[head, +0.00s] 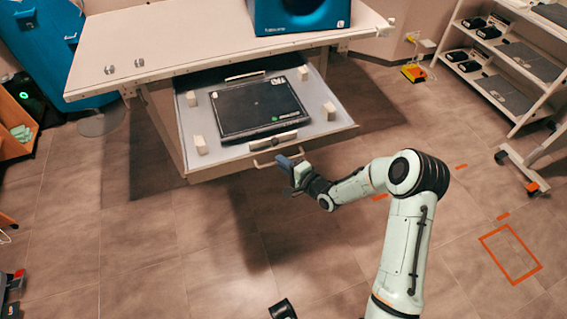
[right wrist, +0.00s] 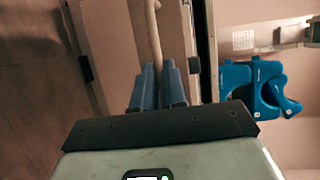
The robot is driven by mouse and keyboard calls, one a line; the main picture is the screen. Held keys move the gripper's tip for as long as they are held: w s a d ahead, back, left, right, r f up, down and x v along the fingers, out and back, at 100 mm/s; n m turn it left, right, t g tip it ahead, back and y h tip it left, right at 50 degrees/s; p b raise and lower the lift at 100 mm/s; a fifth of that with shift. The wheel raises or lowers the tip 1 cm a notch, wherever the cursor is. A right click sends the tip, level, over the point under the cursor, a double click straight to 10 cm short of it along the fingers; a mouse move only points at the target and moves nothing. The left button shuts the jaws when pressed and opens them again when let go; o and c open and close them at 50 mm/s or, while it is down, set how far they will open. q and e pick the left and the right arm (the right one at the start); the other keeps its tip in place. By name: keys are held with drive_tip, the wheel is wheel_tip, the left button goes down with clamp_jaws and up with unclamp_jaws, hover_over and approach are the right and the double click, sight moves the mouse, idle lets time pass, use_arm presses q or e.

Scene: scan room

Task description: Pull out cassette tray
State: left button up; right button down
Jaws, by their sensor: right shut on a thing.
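The cassette tray (head: 333,112) is a pale, shallow drawer that extends out from under the white table. A flat black cassette (head: 258,106) lies in it between several small white blocks. My right gripper (head: 285,161) is at the tray's front edge, shut on the bar handle (head: 262,163). In the right wrist view the handle (right wrist: 153,35) runs between the blue fingers of my right gripper (right wrist: 157,85). Part of the handle is hidden by the fingers.
A white table (head: 180,45) stands over the tray and carries a blue device (head: 285,15) and two small knobs. A shelf rack (head: 490,60) stands at the right. A yellow-and-red item (head: 414,73) is on the floor. The floor (head: 130,240) before the tray is clear.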

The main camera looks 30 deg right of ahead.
drive_tip(key=c, duration=1.2)
unclamp_jaws()
drive_tip(key=shift+w+d, duration=0.1)
drive_tip(key=p+v, duration=0.1)
drive_tip(key=v, duration=1.2)
drive_tip(key=shift+s, duration=0.35)
